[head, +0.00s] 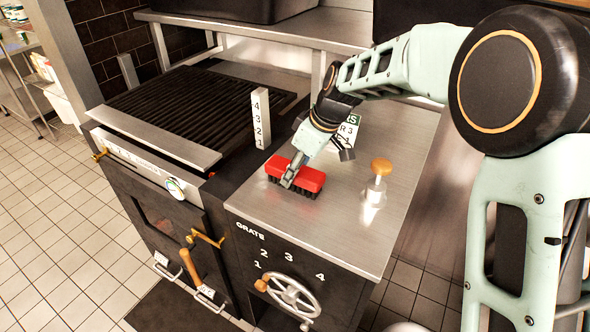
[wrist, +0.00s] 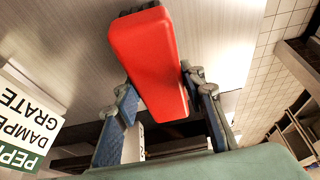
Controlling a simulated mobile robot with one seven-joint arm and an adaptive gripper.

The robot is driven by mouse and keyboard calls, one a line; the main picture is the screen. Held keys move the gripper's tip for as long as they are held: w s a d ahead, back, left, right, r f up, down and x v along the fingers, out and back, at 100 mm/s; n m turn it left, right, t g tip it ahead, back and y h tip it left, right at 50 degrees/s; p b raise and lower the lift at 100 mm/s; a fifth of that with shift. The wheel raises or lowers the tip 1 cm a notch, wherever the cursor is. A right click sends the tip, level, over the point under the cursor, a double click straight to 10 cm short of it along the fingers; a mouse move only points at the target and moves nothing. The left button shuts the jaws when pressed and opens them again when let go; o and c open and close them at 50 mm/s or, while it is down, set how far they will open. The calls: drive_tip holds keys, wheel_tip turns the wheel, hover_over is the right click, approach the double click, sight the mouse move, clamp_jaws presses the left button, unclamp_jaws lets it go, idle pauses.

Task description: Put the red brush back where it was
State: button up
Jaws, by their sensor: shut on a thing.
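The red brush (head: 311,179) has a red block back and dark bristles pointing down. It is at the steel counter top (head: 335,215) beside the grill, toward the counter's left edge. The bristles are at or just above the steel; I cannot tell if they touch. My gripper (head: 289,178) comes down from the upper right and is shut on the brush. In the wrist view the red brush (wrist: 150,60) sits between the two blue-padded fingers of my gripper (wrist: 160,105), its long side running away from me.
A shaker-like thing with an orange knob (head: 381,167) stands right of the brush. A white numbered post (head: 260,118) and a lettered card (head: 348,130) stand behind it. The ribbed grill (head: 195,100) lies left. A handwheel (head: 293,297) is on the front panel. The counter's front is clear.

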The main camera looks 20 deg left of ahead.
drive_tip(key=shift+f, duration=0.15)
drive_tip(key=o, duration=1.1)
drive_tip(key=shift+o, duration=0.2)
drive_tip(key=shift+r, duration=0.45)
drive_tip(key=v, duration=1.1)
drive_tip(key=shift+d+r, duration=0.25)
